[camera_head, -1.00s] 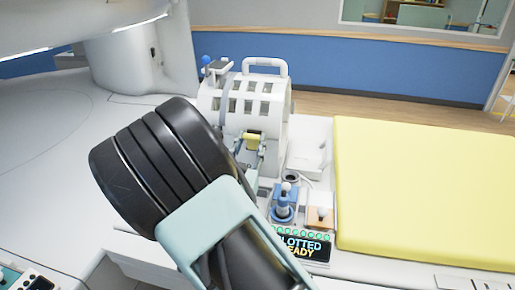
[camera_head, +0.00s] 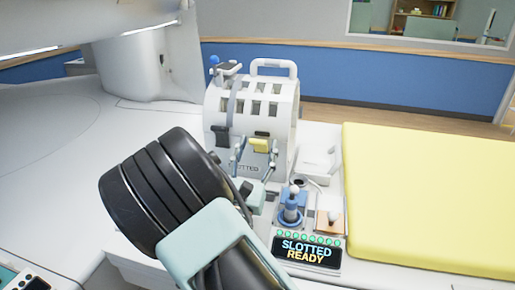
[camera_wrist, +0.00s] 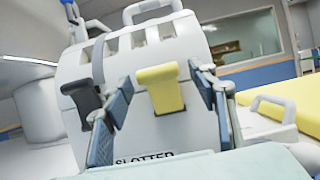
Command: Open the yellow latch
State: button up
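The yellow latch (camera_head: 258,145) is on the front of a white slotted housing (camera_head: 280,100), above a "SLOTTED" label. In the wrist view the latch (camera_wrist: 161,88) is a bent yellow tab near the picture's middle. My gripper (camera_head: 254,157) is in front of the housing. Its two blue-grey fingers are spread wide, one on each side of the latch in the wrist view (camera_wrist: 160,82), with clear gaps between. Nothing is held. Whether the fingertips reach as deep as the latch is hard to tell.
A dark latch (camera_wrist: 84,101) sits left of the yellow one, close to my left finger. A blue stand (camera_head: 291,207), an orange block (camera_head: 330,221) and a "SLOTTED READY" display (camera_head: 306,252) are at lower right. A yellow pad (camera_head: 430,190) lies at right.

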jog(key=v, duration=1.2)
jog(key=shift+c, duration=0.3)
